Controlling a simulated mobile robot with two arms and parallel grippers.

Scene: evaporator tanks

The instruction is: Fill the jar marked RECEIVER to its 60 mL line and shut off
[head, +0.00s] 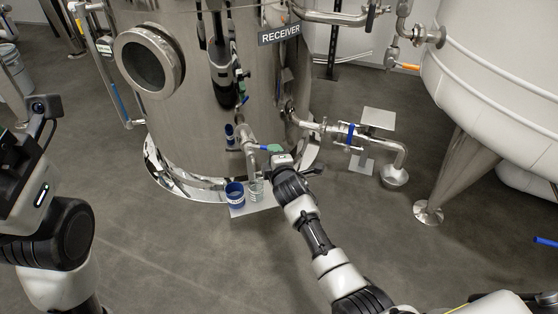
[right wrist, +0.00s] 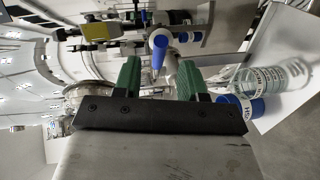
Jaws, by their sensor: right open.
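A steel tank (head: 205,120) carries a RECEIVER sign (head: 280,35). A clear jar (head: 256,190) stands on a pale plate (head: 262,207) at its foot; it also shows in the right wrist view (right wrist: 272,76), with markings too small to read. I cannot tell its liquid level. My right gripper (head: 272,149) is by the tank's low outlet pipe, above the jar. In the right wrist view its green fingers (right wrist: 158,78) are open, with a blue valve handle (right wrist: 159,42) ahead, in line with the gap; contact is unclear. My left gripper is out of view.
A blue container (head: 235,194) stands left of the jar. A white vessel (head: 500,80) on steel legs stands at right. The front floor is clear.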

